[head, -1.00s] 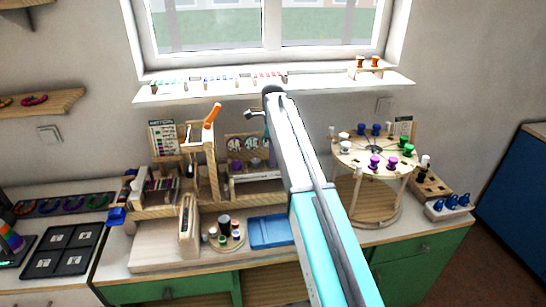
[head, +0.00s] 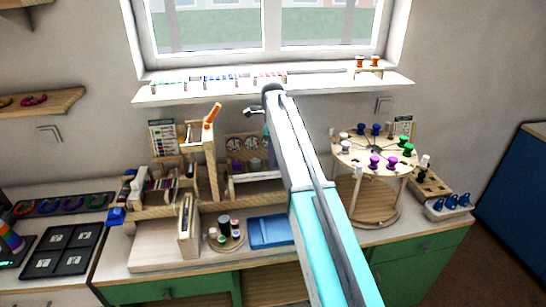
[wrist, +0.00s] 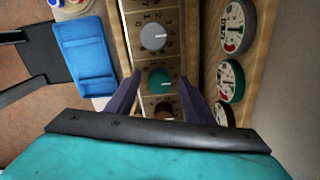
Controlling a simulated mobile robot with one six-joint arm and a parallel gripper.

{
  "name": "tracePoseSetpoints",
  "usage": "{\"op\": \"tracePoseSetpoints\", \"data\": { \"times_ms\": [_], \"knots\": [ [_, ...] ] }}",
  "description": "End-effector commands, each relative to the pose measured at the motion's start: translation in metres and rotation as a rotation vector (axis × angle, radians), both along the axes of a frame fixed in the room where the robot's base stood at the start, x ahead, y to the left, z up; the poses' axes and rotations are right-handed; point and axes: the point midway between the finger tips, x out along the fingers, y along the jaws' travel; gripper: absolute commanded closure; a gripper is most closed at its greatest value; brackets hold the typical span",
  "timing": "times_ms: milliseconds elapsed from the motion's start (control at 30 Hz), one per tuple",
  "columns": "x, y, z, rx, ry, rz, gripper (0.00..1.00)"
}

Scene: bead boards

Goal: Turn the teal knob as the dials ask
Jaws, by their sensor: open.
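The teal knob (wrist: 159,79) is in the middle of the wrist view, on a wooden panel (wrist: 137,12) with printed marks around the knobs. It has a pale pointer line toward its right side. My gripper (wrist: 160,92) is open, one dark finger on each side of the teal knob; I cannot tell whether they touch it. A teal-rimmed dial (wrist: 231,81) and a grey-rimmed dial (wrist: 236,27) are to the right. A third dial (wrist: 222,115) is partly hidden by a finger. Their needle readings are too small to tell. In the head view, the dials (head: 236,143) show beside my arm.
A grey knob (wrist: 153,36) and a brown knob (wrist: 163,112) flank the teal knob closely. A blue tray (wrist: 82,60) lies to the left. In the head view, a round bead stand (head: 375,150) is to the right, and a tall wooden post (head: 211,175) is left of the dials.

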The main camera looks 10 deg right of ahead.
Motion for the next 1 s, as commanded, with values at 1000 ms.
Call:
{"op": "tracePoseSetpoints", "data": {
  "times_ms": [1000],
  "knots": [
    [0.001,-0.002,0.124,0.000,-0.001,-0.002,0.53]
  ]
}}
